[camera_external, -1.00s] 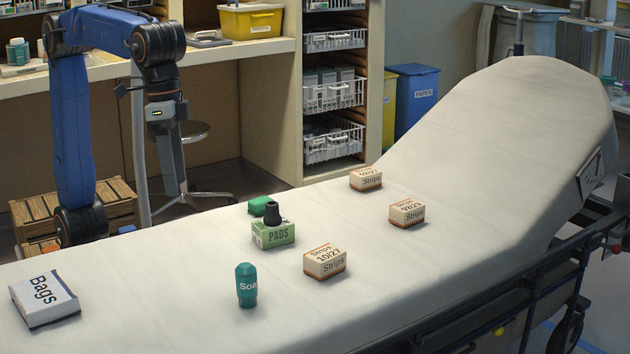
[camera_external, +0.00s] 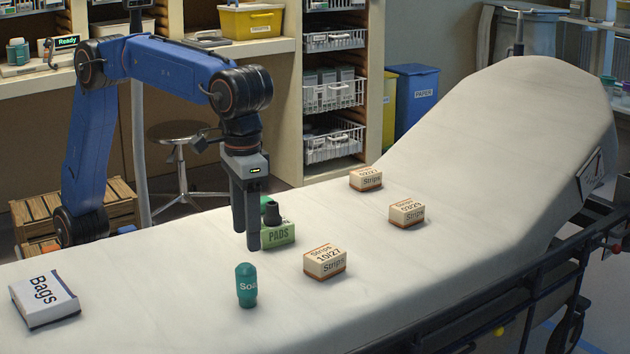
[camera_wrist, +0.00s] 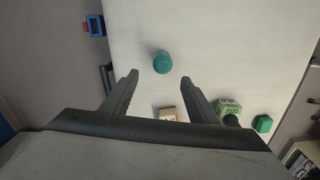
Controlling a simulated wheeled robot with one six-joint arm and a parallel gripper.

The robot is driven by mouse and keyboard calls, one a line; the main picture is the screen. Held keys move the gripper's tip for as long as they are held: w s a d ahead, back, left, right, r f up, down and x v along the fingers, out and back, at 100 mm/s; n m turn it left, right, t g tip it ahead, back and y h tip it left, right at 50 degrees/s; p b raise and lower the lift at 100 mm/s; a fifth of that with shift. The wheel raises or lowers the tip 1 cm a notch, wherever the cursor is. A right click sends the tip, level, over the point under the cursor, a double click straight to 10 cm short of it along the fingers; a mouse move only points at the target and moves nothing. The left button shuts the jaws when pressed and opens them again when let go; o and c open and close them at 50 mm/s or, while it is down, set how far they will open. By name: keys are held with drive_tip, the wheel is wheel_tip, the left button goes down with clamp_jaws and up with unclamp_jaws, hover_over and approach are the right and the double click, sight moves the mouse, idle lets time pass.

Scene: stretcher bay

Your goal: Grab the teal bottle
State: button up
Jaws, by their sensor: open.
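The teal bottle (camera_external: 246,286), labelled "Soa…", stands upright on the white stretcher in the external view. In the wrist view its round teal top (camera_wrist: 162,62) shows ahead of and between the two fingers. My gripper (camera_external: 248,240) points down above the stretcher, behind the bottle in the external view and apart from it. It is open, with nothing between its fingers; both fingers also show in the wrist view (camera_wrist: 160,85).
A green "PADS" box (camera_external: 279,235) with a dark object (camera_external: 272,214) is close beside my gripper, partly hidden. Cream "Strips" boxes (camera_external: 325,262), (camera_external: 406,213), (camera_external: 366,180) lie to the right. A "Bags" box (camera_external: 45,300) lies far left.

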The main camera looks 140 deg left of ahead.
sight(248, 266)
wheel_tip(248, 266, down, 8)
drive_tip(key=shift+f, duration=0.2)
drive_tip(key=shift+s+d+f, duration=0.1)
drive_tip(key=shift+s+f, duration=0.05)
drive_tip(key=shift+f, duration=1.2)
drive_tip(key=shift+s+d+f, duration=0.1)
drive_tip(key=shift+s+f, duration=0.05)
drive_tip(key=shift+f, duration=1.2)
drive_tip(key=c, duration=1.1)
